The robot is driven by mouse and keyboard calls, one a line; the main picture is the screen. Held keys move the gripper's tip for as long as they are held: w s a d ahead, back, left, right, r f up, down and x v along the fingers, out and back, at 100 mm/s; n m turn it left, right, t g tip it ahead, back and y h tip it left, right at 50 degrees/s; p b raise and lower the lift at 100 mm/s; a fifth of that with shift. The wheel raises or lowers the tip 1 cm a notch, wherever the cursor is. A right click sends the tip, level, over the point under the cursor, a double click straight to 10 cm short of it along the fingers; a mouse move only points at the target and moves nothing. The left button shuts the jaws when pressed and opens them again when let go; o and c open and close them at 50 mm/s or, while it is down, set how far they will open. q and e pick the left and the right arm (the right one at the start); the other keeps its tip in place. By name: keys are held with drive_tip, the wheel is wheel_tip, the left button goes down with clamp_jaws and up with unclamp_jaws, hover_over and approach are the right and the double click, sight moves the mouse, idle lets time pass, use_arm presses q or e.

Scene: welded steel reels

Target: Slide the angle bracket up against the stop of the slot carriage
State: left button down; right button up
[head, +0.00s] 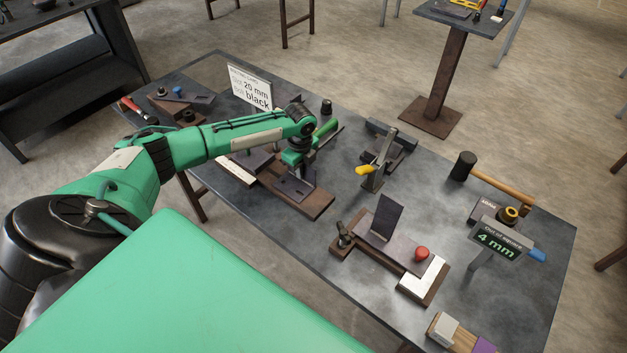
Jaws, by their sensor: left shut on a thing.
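My left gripper (299,165) reaches in from the left, pointing down, and is shut on the upright part of a dark angle bracket (293,188). The bracket's flat leg, with holes in it, appears to lie on the brown base of the slot carriage (318,207). The carriage stands near the table's front left edge. My gripper and forearm hide part of the carriage, so I cannot tell whether the bracket touches the stop. My right gripper is not in view.
On the steel table (480,300), a sign (250,87) stands behind my arm. A yellow-handled clamp (372,170) stands to the right. A fixture with a red knob (421,254), a mallet (463,166) and an "Out of square 4 mm" display (499,240) are farther right.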

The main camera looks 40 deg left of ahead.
use_arm(q)
drive_tip(key=shift+a, duration=0.1)
drive_tip(key=shift+a, duration=0.1)
drive_tip(key=shift+a, duration=0.6)
drive_tip(key=shift+w+a, duration=0.1)
drive_tip(key=shift+a, duration=0.6)
drive_tip(key=shift+a, duration=0.2)
drive_tip(key=shift+w+a, duration=0.15)
drive_tip(key=shift+a, duration=1.15)
